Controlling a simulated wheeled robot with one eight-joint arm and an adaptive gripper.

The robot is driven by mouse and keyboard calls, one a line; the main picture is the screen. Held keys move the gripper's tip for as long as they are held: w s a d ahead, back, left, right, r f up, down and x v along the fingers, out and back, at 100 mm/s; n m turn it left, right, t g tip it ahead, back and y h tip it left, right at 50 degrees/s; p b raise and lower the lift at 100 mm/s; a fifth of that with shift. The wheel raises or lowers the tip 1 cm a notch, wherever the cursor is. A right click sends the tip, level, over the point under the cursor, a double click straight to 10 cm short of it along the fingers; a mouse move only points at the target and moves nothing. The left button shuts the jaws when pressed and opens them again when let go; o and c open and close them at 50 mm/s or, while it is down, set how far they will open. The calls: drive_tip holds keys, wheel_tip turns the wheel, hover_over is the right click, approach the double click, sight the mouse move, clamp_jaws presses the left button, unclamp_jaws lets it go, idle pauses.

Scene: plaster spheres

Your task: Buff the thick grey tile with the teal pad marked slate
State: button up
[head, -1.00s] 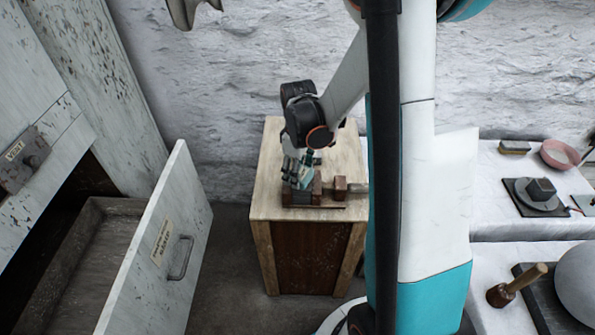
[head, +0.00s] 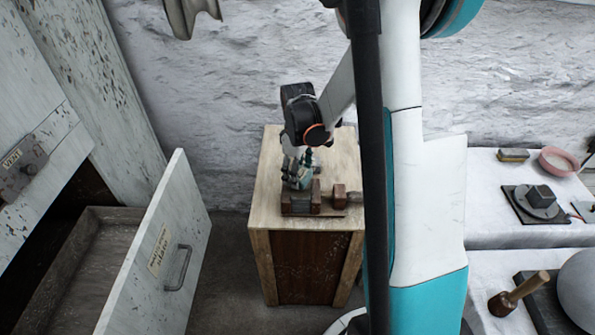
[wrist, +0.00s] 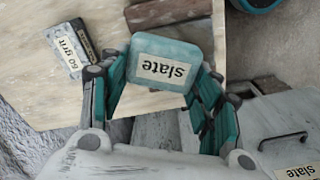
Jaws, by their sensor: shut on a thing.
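My gripper (head: 298,178) is shut on the teal pad marked slate (wrist: 163,68). In the wrist view the pad sits between the teal-lined fingers (wrist: 160,100), its label upside down and facing the camera. In the head view my gripper is low over the wooden bench, just behind the brown vise (head: 316,197). The vise's reddish-brown jaw shows past the pad in the wrist view (wrist: 175,12).
A block labelled 60 grit (wrist: 72,50) lies on the bench top (head: 262,212), beside my fingers. An open drawer (head: 160,255) with a label and handle juts out left of the bench.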

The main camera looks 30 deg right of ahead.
drive_tip(key=shift+f+b, duration=0.5)
drive_tip(key=shift+f, duration=0.15)
drive_tip(key=shift+w+d, duration=0.5)
drive_tip(key=shift+d, duration=0.4)
drive_tip(key=shift+s+a+b, duration=0.15)
drive_tip(key=shift+s+a, duration=0.4)
drive_tip(key=shift+a, duration=0.4)
drive_tip(key=shift+s+a+b, duration=0.15)
drive_tip(key=shift+s+a, duration=0.35)
drive_tip(key=shift+a, duration=0.4)
drive_tip(key=shift+w+d, duration=0.55)
drive_tip(key=shift+d, duration=0.4)
drive_tip(key=shift+w+d, duration=0.5)
drive_tip(key=shift+d, duration=0.4)
drive_tip(key=shift+s+a+r, duration=0.1)
drive_tip(key=shift+s+a, duration=0.25)
drive_tip(key=shift+a, duration=0.25)
drive_tip(key=shift+s+a+f, duration=0.1)
drive_tip(key=shift+s+a, duration=0.2)
drive_tip(key=shift+a, duration=0.35)
drive_tip(key=shift+s+a+r, duration=0.1)
drive_tip(key=shift+s+a, duration=0.25)
drive_tip(key=shift+a, duration=0.25)
